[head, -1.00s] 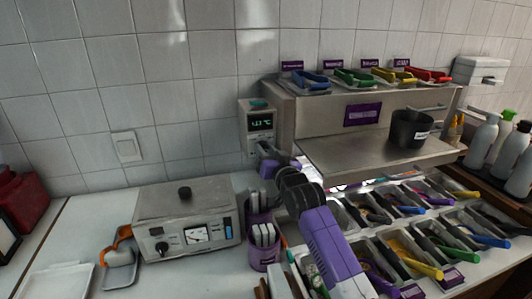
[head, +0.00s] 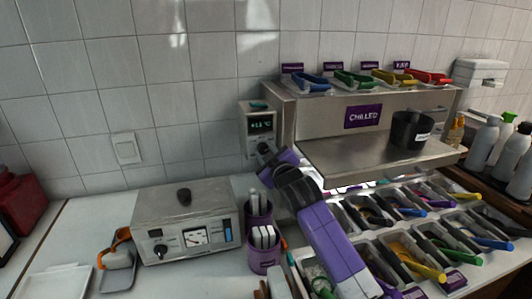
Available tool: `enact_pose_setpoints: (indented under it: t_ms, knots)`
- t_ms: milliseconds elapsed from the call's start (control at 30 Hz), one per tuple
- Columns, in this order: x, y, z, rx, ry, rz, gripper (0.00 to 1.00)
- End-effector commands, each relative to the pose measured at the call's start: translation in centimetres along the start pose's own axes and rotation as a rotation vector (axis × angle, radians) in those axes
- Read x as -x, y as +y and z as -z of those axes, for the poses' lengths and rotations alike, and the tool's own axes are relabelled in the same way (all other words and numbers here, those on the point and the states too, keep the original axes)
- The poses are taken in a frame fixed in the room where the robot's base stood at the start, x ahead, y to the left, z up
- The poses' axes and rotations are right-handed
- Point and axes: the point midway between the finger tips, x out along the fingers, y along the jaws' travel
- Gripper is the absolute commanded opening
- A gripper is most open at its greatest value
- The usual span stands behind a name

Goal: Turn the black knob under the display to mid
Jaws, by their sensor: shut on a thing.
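The display (head: 261,124) shows green digits on a pale control box (head: 256,107) fixed to the left end of the steel chilled unit. The black knob under the display is hidden by my gripper (head: 263,150), so its pointer and setting cannot be read. My gripper reaches up from the lower right, its tip against the box just below the display. Its fingers are small and dark here, shut on the black knob as far as I can see.
A steel appliance (head: 184,225) with a dial and its own black knob stands left. Purple cups (head: 264,257) with utensils stand below my gripper. Topping trays (head: 408,262) with coloured handles fill the right. A black pot (head: 410,130) stands on the steel shelf.

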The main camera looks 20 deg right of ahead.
Motion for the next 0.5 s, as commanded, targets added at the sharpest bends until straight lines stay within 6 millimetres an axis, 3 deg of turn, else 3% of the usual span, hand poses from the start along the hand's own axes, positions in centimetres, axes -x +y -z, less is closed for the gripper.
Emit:
enact_pose_setpoints:
  t_ms: [500]
  knots:
    - [0.01, -0.06, 0.17, 0.49, -0.04, -0.013, 0.0]
